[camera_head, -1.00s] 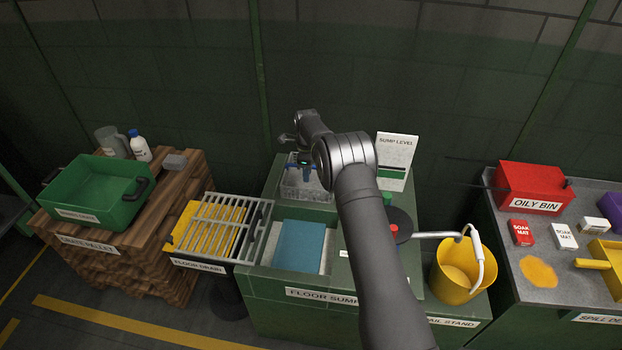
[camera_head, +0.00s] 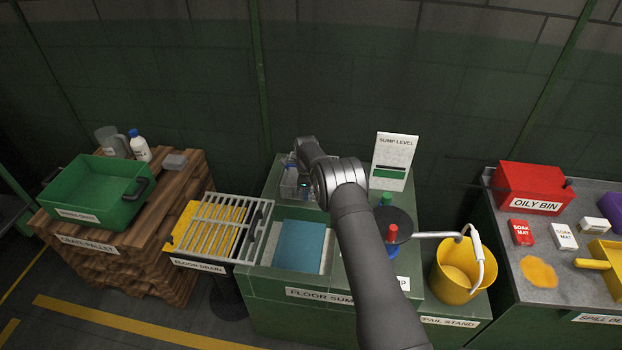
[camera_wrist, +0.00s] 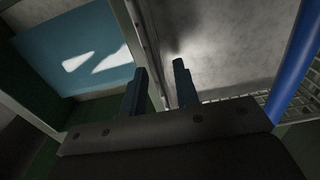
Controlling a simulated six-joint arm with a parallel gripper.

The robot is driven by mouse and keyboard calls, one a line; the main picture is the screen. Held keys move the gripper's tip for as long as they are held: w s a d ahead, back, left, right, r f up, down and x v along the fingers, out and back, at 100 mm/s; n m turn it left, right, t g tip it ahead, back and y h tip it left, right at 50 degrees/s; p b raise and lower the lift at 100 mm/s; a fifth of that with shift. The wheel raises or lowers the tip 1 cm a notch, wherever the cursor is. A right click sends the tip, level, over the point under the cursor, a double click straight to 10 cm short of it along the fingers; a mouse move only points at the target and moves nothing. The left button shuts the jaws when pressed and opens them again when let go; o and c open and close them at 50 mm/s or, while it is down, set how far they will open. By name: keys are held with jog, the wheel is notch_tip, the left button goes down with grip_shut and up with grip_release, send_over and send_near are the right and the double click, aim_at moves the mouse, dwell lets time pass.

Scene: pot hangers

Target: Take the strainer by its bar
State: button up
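The strainer shows in the wrist view as a strip of wire mesh (camera_wrist: 285,106) at the right. A thick blue bar (camera_wrist: 303,62) slants across the right edge there. My gripper (camera_wrist: 161,76) has its two dark fingers apart, with nothing held between them. The bar lies to the right of both fingers, outside the gap. In the head view, my arm's end is over the back of the green sump stand and hides most of the strainer and its bar. My fingers are hidden in that view.
A blue panel (camera_head: 300,245) lies in the front opening of the sump stand. A sump level sign (camera_head: 394,160) stands behind right. A red-topped item and a dark round plate (camera_head: 392,222) are right of my arm, with a yellow pail (camera_head: 458,281) beyond. A slatted drain grate (camera_head: 225,225) is left.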

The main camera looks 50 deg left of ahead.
jog(key=shift+c, duration=0.2)
grip_shut()
jog(key=shift+r, duration=0.1)
